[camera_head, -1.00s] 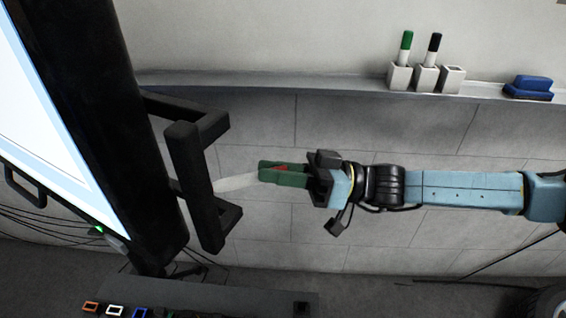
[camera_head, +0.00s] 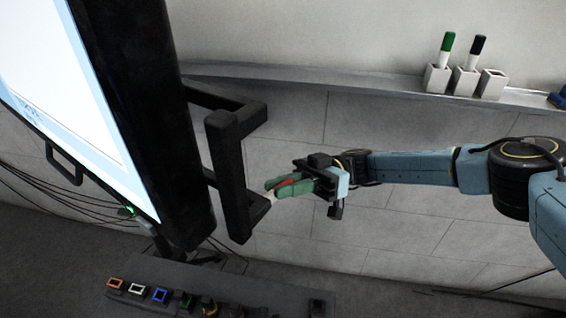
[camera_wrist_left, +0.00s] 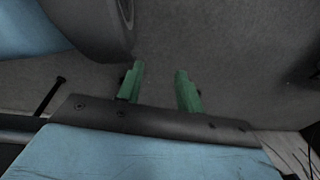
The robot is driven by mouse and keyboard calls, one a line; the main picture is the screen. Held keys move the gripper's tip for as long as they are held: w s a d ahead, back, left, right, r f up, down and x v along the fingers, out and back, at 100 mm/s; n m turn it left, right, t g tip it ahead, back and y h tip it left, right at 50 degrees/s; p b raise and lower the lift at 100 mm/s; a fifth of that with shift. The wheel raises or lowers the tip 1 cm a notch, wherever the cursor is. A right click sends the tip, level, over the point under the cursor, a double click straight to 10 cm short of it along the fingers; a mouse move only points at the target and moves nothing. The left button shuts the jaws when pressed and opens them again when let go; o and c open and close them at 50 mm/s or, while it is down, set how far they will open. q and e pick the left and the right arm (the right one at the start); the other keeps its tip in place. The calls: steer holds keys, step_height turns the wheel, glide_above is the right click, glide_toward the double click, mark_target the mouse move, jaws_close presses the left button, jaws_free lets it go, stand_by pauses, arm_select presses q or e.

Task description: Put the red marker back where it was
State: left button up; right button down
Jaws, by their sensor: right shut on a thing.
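The red marker (camera_head: 287,182) is held between the green fingers of my right gripper (camera_head: 271,188). On the wall ledge, a white holder (camera_head: 492,86) stands empty at the right of the row. My left gripper (camera_wrist_left: 158,72) shows only in the left wrist view, its green fingers apart with nothing between them.
A blue eraser (camera_head: 560,96) is at the right edge. The large screen with its black handle (camera_head: 232,175) fills the left. A control panel (camera_head: 230,292) is below.

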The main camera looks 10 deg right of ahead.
stand_by(0.4)
steer(key=shift+s+d+r+m+t+h, duration=0.3)
steer(key=shift+s+d+r+m+t, duration=0.45)
steer(key=shift+r+m+t, duration=3)
steer(key=shift+s+d+r+m+t+h, duration=0.65)
steer(key=shift+m+t, duration=1.5)
steer(key=shift+t, duration=4)
steer(key=w+d+f+m+t+h, duration=0.1)
steer(key=d+f+m+t+h, duration=0.2)
steer(key=d, duration=0.3)
steer(key=w+d+f+m+t+h, duration=0.1)
steer(key=d+f+m+t+h, duration=0.1)
steer(key=d+m+t+h, duration=0.3)
steer(key=shift+s+a+r+n+g+y, duration=0.55)
steer(key=shift+s+a+n+g+y, duration=0.5)
steer(key=shift+a+n+g+y, duration=4.85)
steer(key=w+a+f+n+g, duration=0.3)
steer(key=a+f+g, duration=0.1)
steer(key=g, duration=0.3)
steer(key=shift+w+a+f+g, duration=0.35)
steer(key=shift+w+a+g, duration=0.05)
steer(key=shift+a, duration=0.1)
